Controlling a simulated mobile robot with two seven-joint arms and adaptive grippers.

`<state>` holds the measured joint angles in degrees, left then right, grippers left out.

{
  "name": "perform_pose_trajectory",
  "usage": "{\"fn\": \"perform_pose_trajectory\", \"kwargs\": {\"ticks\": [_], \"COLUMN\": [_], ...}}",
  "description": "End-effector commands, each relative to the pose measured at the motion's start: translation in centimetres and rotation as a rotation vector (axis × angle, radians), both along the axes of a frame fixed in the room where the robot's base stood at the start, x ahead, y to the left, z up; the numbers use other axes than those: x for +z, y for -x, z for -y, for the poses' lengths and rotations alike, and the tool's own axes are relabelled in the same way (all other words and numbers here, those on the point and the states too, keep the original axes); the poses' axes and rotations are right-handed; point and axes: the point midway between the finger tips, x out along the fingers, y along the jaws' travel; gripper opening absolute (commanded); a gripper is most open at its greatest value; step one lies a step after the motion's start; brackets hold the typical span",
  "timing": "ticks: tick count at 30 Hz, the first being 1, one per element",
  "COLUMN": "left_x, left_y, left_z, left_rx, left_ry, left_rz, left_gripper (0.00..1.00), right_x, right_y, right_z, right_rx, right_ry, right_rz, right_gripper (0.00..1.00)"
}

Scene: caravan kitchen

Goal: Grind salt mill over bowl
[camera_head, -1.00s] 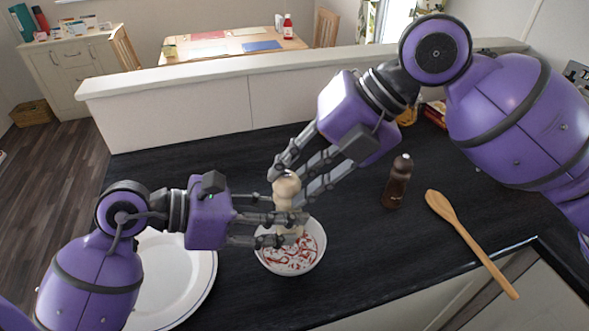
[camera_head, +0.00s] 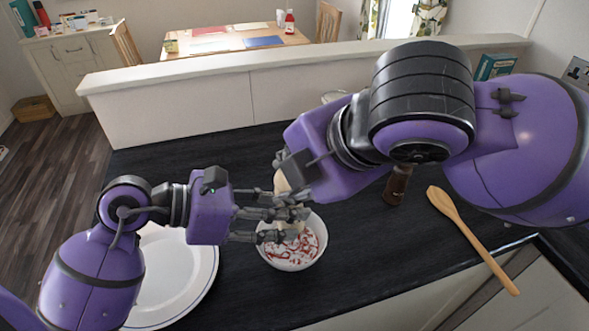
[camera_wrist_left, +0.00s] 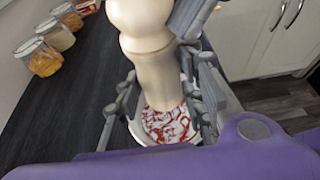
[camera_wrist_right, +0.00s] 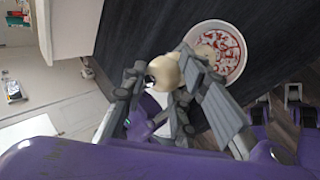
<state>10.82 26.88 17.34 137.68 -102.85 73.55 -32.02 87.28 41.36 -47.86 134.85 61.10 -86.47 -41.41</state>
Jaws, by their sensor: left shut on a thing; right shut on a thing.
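The cream salt mill (camera_head: 283,184) is above the white bowl with red pattern or contents (camera_head: 292,253). My left gripper (camera_head: 285,222) is shut around the mill's lower body. The left wrist view shows the mill's pale body (camera_wrist_left: 153,70) between the fingers, with the bowl (camera_wrist_left: 165,125) below. My right gripper (camera_head: 288,182) is shut on the mill's upper part, and its wrist hides much of it in the head view. The right wrist view shows the mill's round top (camera_wrist_right: 165,72) between the fingers and the bowl (camera_wrist_right: 222,48) beyond.
A dark brown mill (camera_head: 397,186) stands right of the bowl, partly behind my right arm. A wooden spoon (camera_head: 470,238) lies at the right. A white plate (camera_head: 180,278) is at the left, under my left arm. Several jars (camera_wrist_left: 56,36) stand along the counter's back.

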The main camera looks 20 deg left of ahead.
Motion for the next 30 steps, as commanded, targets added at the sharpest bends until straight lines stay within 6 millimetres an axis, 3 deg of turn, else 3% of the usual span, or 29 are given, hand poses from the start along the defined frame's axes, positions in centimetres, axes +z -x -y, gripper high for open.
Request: {"fn": "perform_pose_trajectory", "kwargs": {"ticks": [9, 24, 25, 28, 30], "left_x": [-0.25, -0.28, -0.29, -0.28, -0.23], "left_y": [0.14, 0.14, 0.14, 0.14, 0.12], "left_z": [0.03, 0.01, 0.0, -0.01, -0.01], "left_rx": [-0.004, -0.003, -0.003, -0.003, -0.002], "left_ry": [-0.005, -0.005, -0.005, -0.005, -0.004], "left_rz": [-0.005, -0.006, -0.006, -0.006, -0.005], "left_gripper": [0.03, 0.03, 0.03, 0.03, 0.03], "right_x": [0.4, 0.45, 0.46, 0.42, 0.36], "right_y": [-0.14, -0.23, -0.24, -0.23, -0.2], "right_z": [-0.15, -0.09, -0.1, -0.08, -0.06], "right_rx": [-0.111, -0.133, -0.133, -0.133, -0.132], "right_ry": [-0.013, -0.016, -0.016, -0.015, -0.013], "right_rz": [0.011, 0.011, 0.011, 0.011, 0.01], "right_gripper": [0.01, 0.01, 0.28, 0.41, 0.43]}}
